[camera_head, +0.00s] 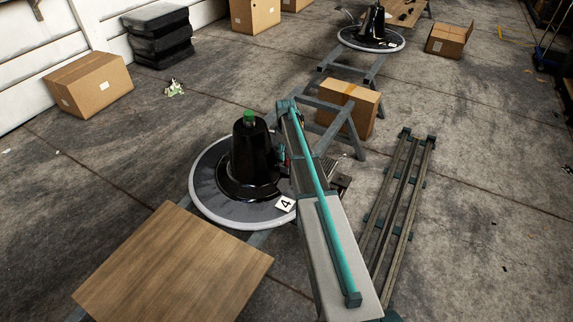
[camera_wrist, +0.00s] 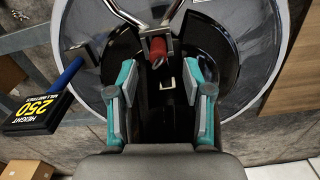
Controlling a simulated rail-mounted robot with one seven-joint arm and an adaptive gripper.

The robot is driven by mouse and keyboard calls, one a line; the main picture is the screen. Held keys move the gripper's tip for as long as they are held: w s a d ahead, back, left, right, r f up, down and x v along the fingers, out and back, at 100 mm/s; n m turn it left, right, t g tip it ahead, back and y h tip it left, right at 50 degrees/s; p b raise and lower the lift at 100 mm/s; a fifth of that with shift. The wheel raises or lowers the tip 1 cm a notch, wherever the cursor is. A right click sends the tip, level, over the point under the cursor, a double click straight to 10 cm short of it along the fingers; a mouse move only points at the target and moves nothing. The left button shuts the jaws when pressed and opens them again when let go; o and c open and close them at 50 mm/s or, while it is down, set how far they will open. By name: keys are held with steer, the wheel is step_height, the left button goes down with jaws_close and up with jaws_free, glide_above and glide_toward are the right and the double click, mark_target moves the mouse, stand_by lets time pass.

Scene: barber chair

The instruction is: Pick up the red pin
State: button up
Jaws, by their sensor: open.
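The red pin (camera_wrist: 158,50) shows in the wrist view as a short red cylinder with a metallic end, at the top centre below a bent metal bar (camera_wrist: 150,18). My gripper (camera_wrist: 158,70) is open, with its teal-edged fingers on the left and right. In the picture the pin lies just above the gap between the fingertips, and I see no contact with either finger. I cannot tell the depth between pin and fingertips. In the head view my arm hides most of this spot, and the pin cannot be clearly made out.
A black chair base (camera_head: 250,170) with a green cap (camera_head: 249,117) stands on a round platform (camera_head: 205,200). A wooden board (camera_head: 170,265) and a cardboard box (camera_head: 350,105) are nearby.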

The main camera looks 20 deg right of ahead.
mark_target(287, 158)
step_height(287, 158, down, 4)
steer(key=shift+d+f, duration=0.1)
steer(key=shift+d, duration=0.05)
jaws_close()
